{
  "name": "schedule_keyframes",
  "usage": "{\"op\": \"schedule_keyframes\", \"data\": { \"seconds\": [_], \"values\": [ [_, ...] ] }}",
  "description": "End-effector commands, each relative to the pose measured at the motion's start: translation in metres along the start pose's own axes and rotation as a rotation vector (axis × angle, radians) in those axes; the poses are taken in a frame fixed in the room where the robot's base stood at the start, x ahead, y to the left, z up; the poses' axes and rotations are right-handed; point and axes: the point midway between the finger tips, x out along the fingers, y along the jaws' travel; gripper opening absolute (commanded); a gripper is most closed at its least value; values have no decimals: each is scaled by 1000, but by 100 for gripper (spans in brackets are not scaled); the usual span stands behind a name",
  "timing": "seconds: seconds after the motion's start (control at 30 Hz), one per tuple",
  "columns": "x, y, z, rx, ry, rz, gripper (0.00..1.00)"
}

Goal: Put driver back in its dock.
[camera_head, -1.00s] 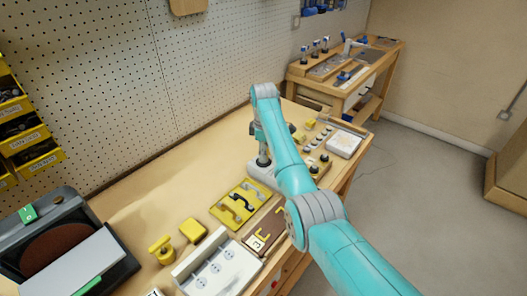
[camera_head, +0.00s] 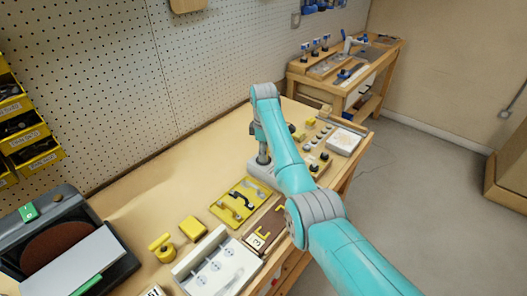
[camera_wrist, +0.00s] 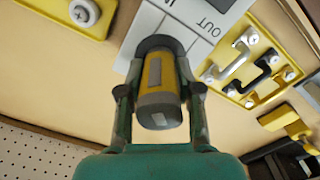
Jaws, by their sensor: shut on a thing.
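The driver (camera_wrist: 160,88), a yellow and grey cylinder, is between the two fingers of my gripper (camera_wrist: 160,72) in the wrist view. My gripper is shut on it. Its far end meets a dark round ring over the pale grey dock (camera_wrist: 197,44), which carries an "OUT" label. I cannot tell how deep the driver sits in the dock. In the head view my gripper (camera_head: 262,155) points down above the dock (camera_head: 259,174), and my arm hides part of both.
A yellow plate with handles (camera_head: 240,201) is close beside the dock. A yellow block (camera_head: 193,229), a yellow knob piece (camera_head: 162,247) and a white tray (camera_head: 218,268) stand nearer. Knobs and a white box (camera_head: 343,141) lie beyond my arm. The bench's back left is clear.

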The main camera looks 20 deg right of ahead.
Motion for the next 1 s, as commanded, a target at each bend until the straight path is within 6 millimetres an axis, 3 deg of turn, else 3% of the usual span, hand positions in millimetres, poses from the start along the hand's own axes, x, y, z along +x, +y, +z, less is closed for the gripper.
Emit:
{"op": "schedule_keyframes", "data": {
  "seconds": [1.0],
  "values": [
    [9,0,0,0,0,0,4]
  ]
}}
